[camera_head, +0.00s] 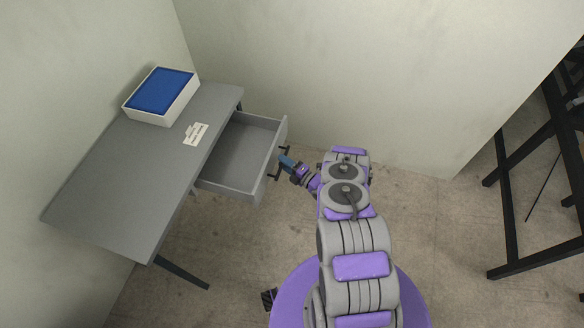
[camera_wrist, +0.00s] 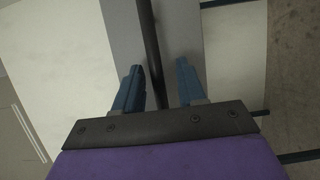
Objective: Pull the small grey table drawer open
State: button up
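The grey drawer (camera_head: 241,150) stands pulled out from the right side of the grey table (camera_head: 135,185), and its empty inside shows. A dark bar handle (camera_head: 274,177) is on its front. My gripper (camera_head: 286,163) is at the handle, at the outer side of the drawer front. In the wrist view, the black handle bar (camera_wrist: 149,45) runs between the two blue fingers of my gripper (camera_wrist: 158,66). The fingers are apart, with a visible gap between the bar and the right finger. The bar lies nearer the left finger.
A white box with a blue top (camera_head: 161,94) and a small white label (camera_head: 195,133) are on the table. A black metal frame (camera_head: 510,205) stands at the right. Walls close off the back and left. The concrete floor (camera_head: 430,235) between my arm and the frame is clear.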

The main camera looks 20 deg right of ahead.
jog(key=b+v, duration=0.1)
jog(key=v, duration=1.6)
jog(key=shift+s, duration=0.2)
jog(key=shift+a, duration=0.1)
jog(key=shift+w, duration=0.1)
